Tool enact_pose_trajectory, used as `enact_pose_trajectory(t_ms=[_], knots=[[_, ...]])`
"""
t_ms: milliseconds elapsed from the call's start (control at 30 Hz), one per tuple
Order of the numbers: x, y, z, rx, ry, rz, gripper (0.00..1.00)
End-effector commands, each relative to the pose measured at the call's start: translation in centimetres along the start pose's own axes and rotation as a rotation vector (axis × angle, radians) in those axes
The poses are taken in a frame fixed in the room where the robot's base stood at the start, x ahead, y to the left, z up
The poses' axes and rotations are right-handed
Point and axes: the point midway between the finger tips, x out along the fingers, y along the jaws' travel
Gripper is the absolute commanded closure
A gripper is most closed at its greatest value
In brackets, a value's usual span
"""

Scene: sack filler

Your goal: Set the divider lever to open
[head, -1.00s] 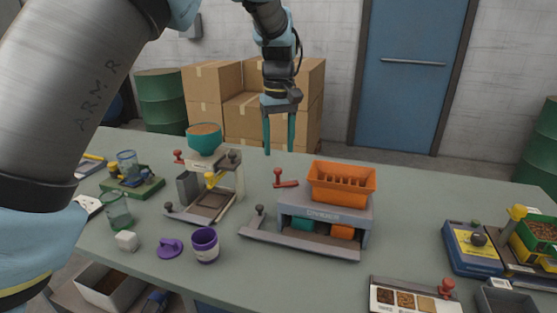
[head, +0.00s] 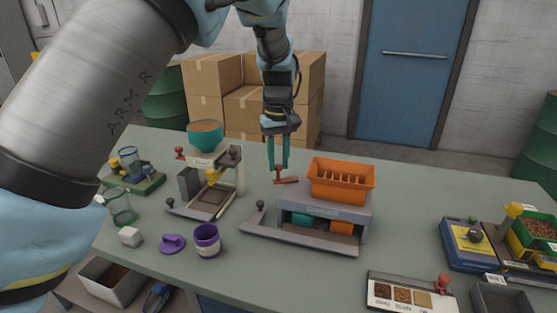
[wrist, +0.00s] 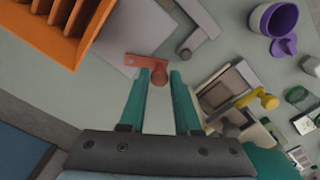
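A red lever with a round knob (head: 278,172) lies on the table at the left back corner of the grey machine with the orange slotted hopper (head: 341,180). The lever also shows in the wrist view (wrist: 150,67), its knob just past my fingertips. My gripper (head: 278,167) points down above the knob end, its two teal fingers parted. In the wrist view the gripper (wrist: 160,75) has an empty gap between its fingers, in line with the knob. Whether the fingertips touch the knob I cannot tell.
To the left stands a grey sack-filler-like stand (head: 212,190) with a yellow knob and a teal bowl (head: 205,134). A purple cup (head: 206,240) and a white cube (head: 130,237) sit in front. A dark-knobbed grey bar (head: 258,220) extends left from the machine. Table behind the lever is clear.

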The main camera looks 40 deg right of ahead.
Motion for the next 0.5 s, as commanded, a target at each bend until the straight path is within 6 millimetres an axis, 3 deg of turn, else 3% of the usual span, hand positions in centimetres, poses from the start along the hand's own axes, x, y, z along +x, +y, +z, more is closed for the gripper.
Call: enact_pose_trajectory(t_ms=[33,267,500], knots=[[-0.02,0.00,0.00,0.000,0.000,0.000,0.76],[-0.03,-0.01,-0.01,0.000,0.000,0.000,1.00],[-0.04,-0.02,-0.02,0.000,0.000,0.000,1.00]])
